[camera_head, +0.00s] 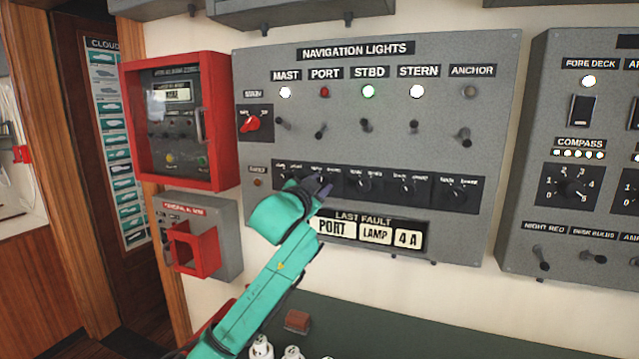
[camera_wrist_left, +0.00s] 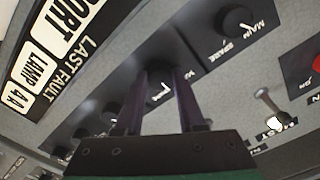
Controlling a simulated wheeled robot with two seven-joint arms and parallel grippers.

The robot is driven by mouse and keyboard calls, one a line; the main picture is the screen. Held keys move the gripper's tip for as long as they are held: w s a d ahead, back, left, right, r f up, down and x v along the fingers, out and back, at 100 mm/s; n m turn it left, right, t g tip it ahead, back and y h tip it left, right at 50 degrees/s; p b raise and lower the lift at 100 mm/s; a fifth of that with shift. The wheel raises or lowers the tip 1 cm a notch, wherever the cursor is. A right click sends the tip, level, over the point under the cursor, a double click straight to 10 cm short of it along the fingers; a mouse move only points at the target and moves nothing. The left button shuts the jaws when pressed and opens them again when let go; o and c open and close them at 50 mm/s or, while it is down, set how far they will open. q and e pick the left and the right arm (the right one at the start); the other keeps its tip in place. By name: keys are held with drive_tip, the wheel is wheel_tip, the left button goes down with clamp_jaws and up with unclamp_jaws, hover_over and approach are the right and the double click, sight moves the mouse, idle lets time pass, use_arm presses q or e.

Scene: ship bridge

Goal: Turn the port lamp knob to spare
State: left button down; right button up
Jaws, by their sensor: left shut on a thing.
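The port lamp knob (camera_wrist_left: 160,78) is a dark round knob in the row below the navigation light switches. My left gripper (camera_head: 322,188) reaches it from below in the head view and hides most of it. In the left wrist view, my left gripper's dark fingers (camera_wrist_left: 162,97) stand on either side of the knob, shut on it. A white mark shows between the fingers; its exact setting is hard to read. The port light (camera_head: 324,92) is dull red. My right gripper is not in view.
Neighbouring knobs stand close by: the mast knob (camera_wrist_left: 237,20), with main and spare labels, and the starboard knob (camera_head: 363,184). The fault plate (camera_head: 368,233) below reads port, lamp, 4 A. A red-framed box (camera_head: 222,130) is at left.

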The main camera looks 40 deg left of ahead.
use_arm(q)
drive_tip(key=m+p, duration=0.1)
drive_tip(key=m, duration=0.3)
drive_tip(key=shift+r, duration=0.1)
drive_tip(key=shift+m+p, duration=0.3)
drive_tip(key=shift+m, duration=1.2)
drive_tip(key=c, duration=0.5)
unclamp_jaws()
drive_tip(key=shift+s, duration=0.1)
